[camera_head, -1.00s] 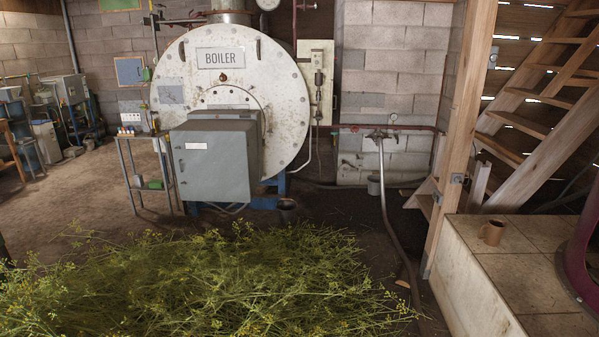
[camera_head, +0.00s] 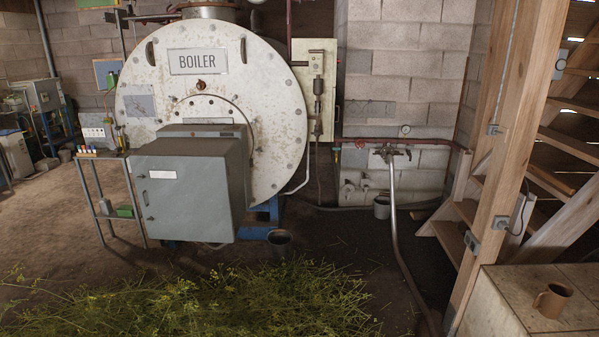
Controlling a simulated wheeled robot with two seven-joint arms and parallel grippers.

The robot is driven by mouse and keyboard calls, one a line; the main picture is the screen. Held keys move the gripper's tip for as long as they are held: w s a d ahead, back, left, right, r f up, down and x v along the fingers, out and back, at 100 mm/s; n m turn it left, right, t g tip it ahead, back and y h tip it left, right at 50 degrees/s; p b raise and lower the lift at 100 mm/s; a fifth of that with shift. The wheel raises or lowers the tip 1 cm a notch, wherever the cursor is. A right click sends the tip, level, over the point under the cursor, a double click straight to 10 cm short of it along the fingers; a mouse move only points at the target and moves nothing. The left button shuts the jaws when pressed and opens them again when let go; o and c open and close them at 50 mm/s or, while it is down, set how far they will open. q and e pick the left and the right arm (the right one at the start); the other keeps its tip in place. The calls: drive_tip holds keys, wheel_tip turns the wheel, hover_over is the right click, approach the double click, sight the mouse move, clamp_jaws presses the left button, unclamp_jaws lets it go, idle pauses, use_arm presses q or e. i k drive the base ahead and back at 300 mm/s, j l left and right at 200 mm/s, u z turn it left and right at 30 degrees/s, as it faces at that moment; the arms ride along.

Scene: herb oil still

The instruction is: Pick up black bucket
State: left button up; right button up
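A small dark bucket (camera_head: 279,243), which looks black, stands upright on the floor just right of the boiler's grey cabinet, behind the herb heap. A second, greyer bucket (camera_head: 382,207) stands farther right by the block wall, under the pipe valve. Neither of my grippers is in view.
A heap of cut green herbs (camera_head: 200,305) covers the floor in front. The boiler (camera_head: 275,100) and its grey cabinet (camera_head: 190,190) stand behind. A hose (camera_head: 395,225) runs down the floor at right, beside a wooden post (camera_head: 492,170) and a tiled ledge (camera_head: 500,305) with a brown mug (camera_head: 552,300).

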sight(280, 241)
drive_tip(key=i, duration=3.3)
